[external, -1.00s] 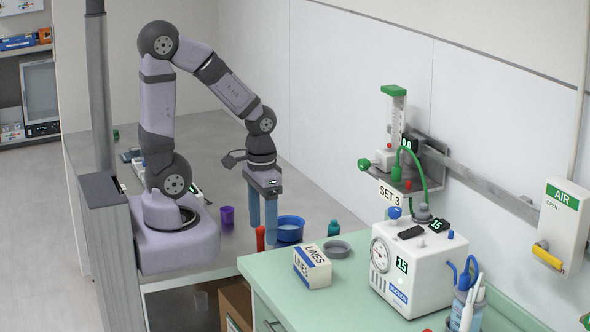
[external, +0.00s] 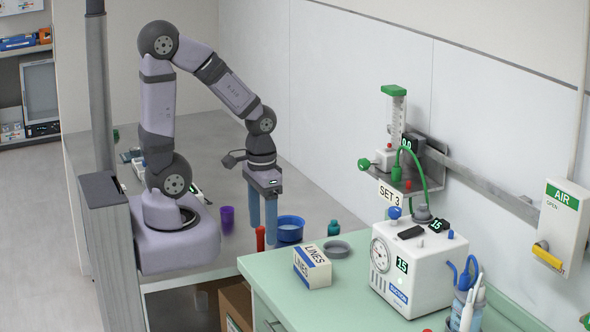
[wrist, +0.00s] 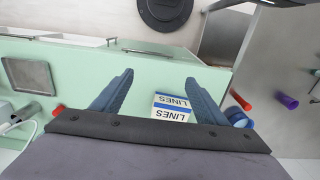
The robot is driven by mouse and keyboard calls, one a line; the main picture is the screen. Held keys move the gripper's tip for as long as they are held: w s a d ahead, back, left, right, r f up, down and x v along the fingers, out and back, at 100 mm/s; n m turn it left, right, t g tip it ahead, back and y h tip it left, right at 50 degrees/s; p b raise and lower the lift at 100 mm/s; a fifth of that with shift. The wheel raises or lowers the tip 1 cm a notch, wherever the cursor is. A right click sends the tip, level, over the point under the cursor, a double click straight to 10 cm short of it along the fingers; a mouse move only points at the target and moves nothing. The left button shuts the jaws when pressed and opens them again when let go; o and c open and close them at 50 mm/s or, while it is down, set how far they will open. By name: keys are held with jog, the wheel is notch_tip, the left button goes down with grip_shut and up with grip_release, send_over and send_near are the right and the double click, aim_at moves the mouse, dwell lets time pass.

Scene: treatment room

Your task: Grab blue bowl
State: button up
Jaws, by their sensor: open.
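The blue bowl (external: 291,222) stands upright on the grey counter, just right of my gripper in the external view. In the wrist view the bowl (wrist: 237,116) shows small, outside the right finger and low in the picture. My gripper (external: 263,236) points down with its two blue fingers apart and nothing between them. The right finger appears close beside the bowl's left side; I cannot tell if they touch. In the wrist view my gripper (wrist: 159,78) is also spread open.
A red cylinder (external: 260,239) stands close by the fingers. A purple cup (external: 227,216) is left of it, and a teal bottle (external: 334,229) right of the bowl. The green cabinet top holds a LINES box (external: 312,267), a grey dish (external: 337,249) and a suction unit (external: 417,265).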

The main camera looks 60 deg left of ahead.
jog(key=shift+o, duration=0.6)
jog(key=o, duration=0.6)
jog(key=shift+o, duration=0.2)
